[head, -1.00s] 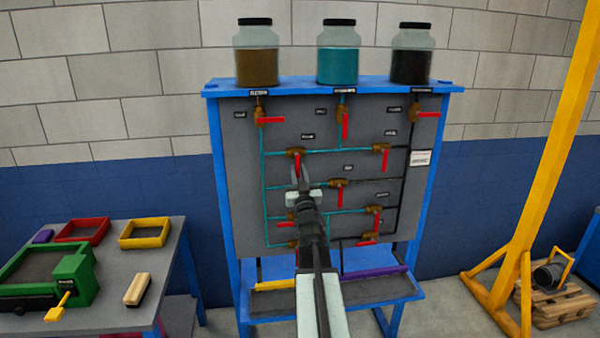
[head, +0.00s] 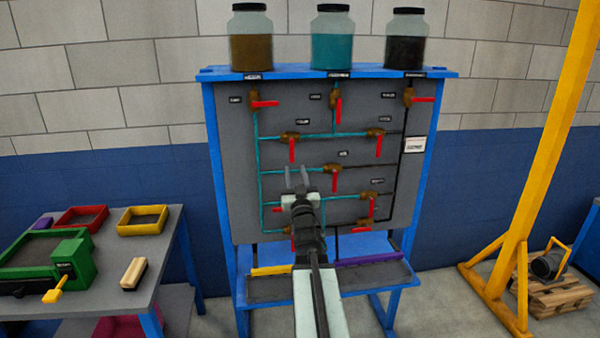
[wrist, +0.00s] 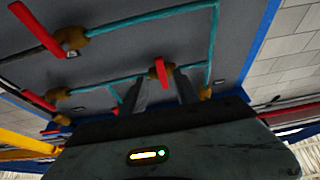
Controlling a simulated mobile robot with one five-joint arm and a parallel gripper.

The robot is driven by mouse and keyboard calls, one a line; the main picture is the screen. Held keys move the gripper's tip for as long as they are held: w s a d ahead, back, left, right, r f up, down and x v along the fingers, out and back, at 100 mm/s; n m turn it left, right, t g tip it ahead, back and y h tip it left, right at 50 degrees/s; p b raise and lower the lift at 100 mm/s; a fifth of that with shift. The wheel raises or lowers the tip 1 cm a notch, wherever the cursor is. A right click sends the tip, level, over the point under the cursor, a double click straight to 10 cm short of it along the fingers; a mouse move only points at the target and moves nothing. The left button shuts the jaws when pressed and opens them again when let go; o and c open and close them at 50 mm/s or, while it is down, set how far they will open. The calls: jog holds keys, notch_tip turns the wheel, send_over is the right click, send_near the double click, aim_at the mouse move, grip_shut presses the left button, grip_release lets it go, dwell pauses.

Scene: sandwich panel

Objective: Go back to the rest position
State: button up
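The grey valve panel (head: 220,150) stands upright in a blue frame, with several brass valves and red handles on teal and dark pipes. The top-left handle (head: 265,103) and top-right handle (head: 424,100) lie level. The top-middle handle (head: 338,110), middle-left handle (head: 292,150) and centre handle (head: 335,182) point down. My gripper (head: 296,178) is in front of the panel, below the middle-left valve and left of the centre valve. In the wrist view my gripper (wrist: 161,92) has its fingers apart, with nothing held. My arm hides part of the lower panel.
Three jars, brown (head: 250,52), teal (head: 333,52) and black (head: 408,52), stand on the frame's top. A table (head: 180,240) with trays and a green device (head: 62,262) stands left. A yellow post (head: 540,150) and wooden pallet (head: 560,297) stand right.

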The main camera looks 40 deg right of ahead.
dwell(0.3)
